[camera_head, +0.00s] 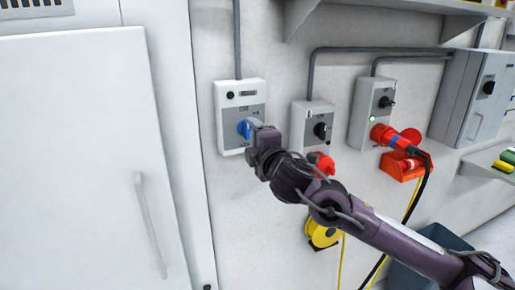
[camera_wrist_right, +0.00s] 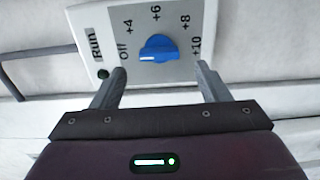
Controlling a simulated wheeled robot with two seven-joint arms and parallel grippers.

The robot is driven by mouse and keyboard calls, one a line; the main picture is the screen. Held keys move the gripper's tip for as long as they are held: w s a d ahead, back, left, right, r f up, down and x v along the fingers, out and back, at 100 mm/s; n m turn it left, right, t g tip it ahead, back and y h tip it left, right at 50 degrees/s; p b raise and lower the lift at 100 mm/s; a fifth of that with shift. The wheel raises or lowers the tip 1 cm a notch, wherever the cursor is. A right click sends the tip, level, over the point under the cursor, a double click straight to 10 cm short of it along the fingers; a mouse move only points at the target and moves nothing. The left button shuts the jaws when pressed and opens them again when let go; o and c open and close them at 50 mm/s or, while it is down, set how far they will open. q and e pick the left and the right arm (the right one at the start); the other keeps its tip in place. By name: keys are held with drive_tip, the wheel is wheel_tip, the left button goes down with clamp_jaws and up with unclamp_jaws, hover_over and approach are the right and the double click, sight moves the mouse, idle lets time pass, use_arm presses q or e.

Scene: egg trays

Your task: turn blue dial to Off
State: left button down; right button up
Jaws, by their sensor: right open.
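The blue dial (camera_wrist_right: 158,48) sits on a white wall box (camera_head: 228,88) with a grey face. In the right wrist view the labels around it read Off, +4, +6, +8 and +10. A white mark on the dial lies at its left, on the Off side; I cannot tell its exact setting. The dial also shows in the head view (camera_head: 244,128), partly hidden by my gripper. My right gripper (camera_wrist_right: 160,70) is open and empty. Its fingers are spread to either side of the dial, apart from it. My left gripper is not in view.
Right of the box are two more switch boxes with black knobs (camera_head: 320,130), a red plug (camera_head: 400,140) with a black cable, and a grey cabinet (camera_head: 475,95). A large white door with a handle (camera_head: 150,220) stands left. A yellow reel (camera_head: 322,236) hangs below.

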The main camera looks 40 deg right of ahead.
drive_tip(key=shift+v, duration=1.55)
